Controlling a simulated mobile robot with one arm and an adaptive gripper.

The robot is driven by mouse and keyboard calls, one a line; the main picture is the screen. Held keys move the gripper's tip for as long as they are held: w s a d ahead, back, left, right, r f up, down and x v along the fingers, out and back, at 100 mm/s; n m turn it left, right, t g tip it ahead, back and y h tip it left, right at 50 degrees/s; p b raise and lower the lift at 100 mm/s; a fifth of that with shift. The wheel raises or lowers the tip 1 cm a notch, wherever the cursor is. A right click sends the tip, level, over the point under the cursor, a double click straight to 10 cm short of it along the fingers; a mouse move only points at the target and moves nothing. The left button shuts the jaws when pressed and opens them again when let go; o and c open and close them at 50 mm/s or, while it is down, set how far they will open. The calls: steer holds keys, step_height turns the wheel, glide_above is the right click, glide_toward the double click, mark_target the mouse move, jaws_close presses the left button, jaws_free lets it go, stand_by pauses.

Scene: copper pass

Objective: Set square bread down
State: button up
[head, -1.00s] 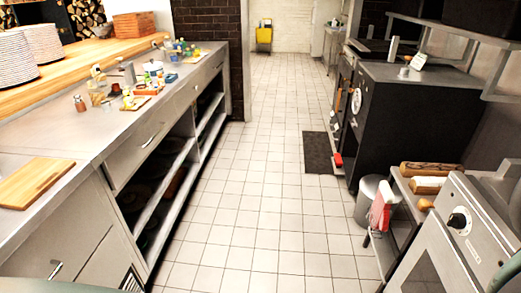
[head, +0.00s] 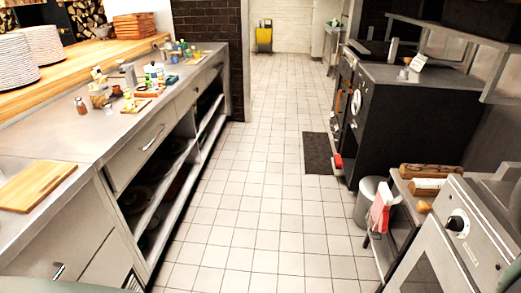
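I cannot make out a square bread for certain in the head view. On the low rack at the right lie two brown, loaf-like or log-like pieces, an upper one (head: 431,171) and a lower one (head: 427,187); I cannot tell what they are. A wooden cutting board (head: 38,185) lies bare on the steel counter (head: 75,148) at the left. My gripper is not in the picture, so what it holds is hidden.
Small jars and boxes (head: 152,72) crowd the left counter's far part. Stacked plates (head: 38,48) stand on the wooden ledge. A grey bin (head: 368,198) stands beside the right rack. The tiled aisle (head: 255,170) is clear, with a dark mat (head: 317,153) at right.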

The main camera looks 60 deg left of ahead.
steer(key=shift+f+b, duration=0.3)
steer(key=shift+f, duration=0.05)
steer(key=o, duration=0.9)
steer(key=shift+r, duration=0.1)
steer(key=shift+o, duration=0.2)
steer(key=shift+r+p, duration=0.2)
steer(key=shift+p, duration=0.15)
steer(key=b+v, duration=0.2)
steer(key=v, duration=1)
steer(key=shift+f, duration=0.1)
